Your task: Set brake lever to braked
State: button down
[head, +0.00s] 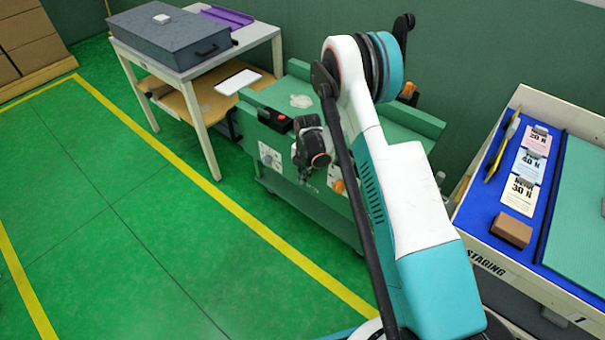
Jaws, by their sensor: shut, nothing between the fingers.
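A green wheeled cart (318,208) stands in the middle, partly hidden behind my arm. I cannot tell for sure which part is the brake lever. A dark upright piece with a round black end (404,22) rises behind my arm, its lower part hidden. An orange part (338,186) shows low on the cart's near side, and another orange part (408,90) shows behind my arm. My gripper (304,177) is small and dark in front of the cart's near side, shut and empty. I cannot tell whether it touches the cart.
A black box with a red button (278,121) sits on the cart. A table (200,85) with a grey case (165,38) stands behind left. A staging drawer (520,258) with labelled cards and a brown block (511,231) is at right. Green floor at left is clear.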

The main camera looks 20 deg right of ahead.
dwell(0.4)
jog(key=shift+r, duration=0.8)
